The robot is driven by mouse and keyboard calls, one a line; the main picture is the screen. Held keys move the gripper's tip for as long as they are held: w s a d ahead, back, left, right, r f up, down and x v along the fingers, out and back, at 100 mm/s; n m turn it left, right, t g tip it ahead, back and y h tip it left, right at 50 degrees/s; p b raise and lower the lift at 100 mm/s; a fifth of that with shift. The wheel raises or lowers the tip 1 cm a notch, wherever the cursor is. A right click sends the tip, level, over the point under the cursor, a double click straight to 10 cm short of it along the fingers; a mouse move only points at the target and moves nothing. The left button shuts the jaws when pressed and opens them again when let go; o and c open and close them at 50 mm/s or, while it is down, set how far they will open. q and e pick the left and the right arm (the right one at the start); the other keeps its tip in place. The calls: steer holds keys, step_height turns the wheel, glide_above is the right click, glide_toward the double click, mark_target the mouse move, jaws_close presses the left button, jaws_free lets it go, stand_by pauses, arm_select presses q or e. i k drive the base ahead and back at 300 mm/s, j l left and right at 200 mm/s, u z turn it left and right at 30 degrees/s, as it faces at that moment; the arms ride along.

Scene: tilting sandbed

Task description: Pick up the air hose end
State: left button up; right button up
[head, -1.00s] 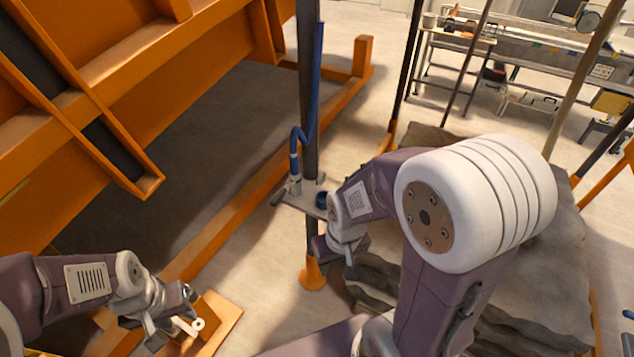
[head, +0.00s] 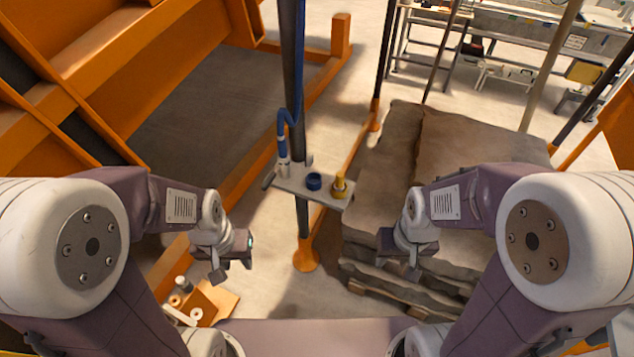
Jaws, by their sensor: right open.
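The blue air hose (head: 298,60) runs down along the dark post and bends out near its lower end. The hose end (head: 283,168), a pale fitting, is upright at the left part of a small grey shelf (head: 300,188) on the post. My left gripper (head: 232,262) is in front of and left of the shelf, apart from the hose, with its fingers apart and nothing seen between them. My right gripper (head: 400,258) is open and empty, right of the shelf and lower in the picture.
An orange block (head: 205,300) with small parts is below my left gripper. A large orange frame (head: 90,60) fills the left. Stacked grey-brown slabs (head: 390,150) lie at right.

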mark_target(283, 156)
steer(key=i+j+z, duration=0.1)
steer(key=i+z, duration=0.25)
steer(key=i+j+z, duration=0.3)
steer(key=i, duration=0.15)
steer(key=i+l, duration=0.05)
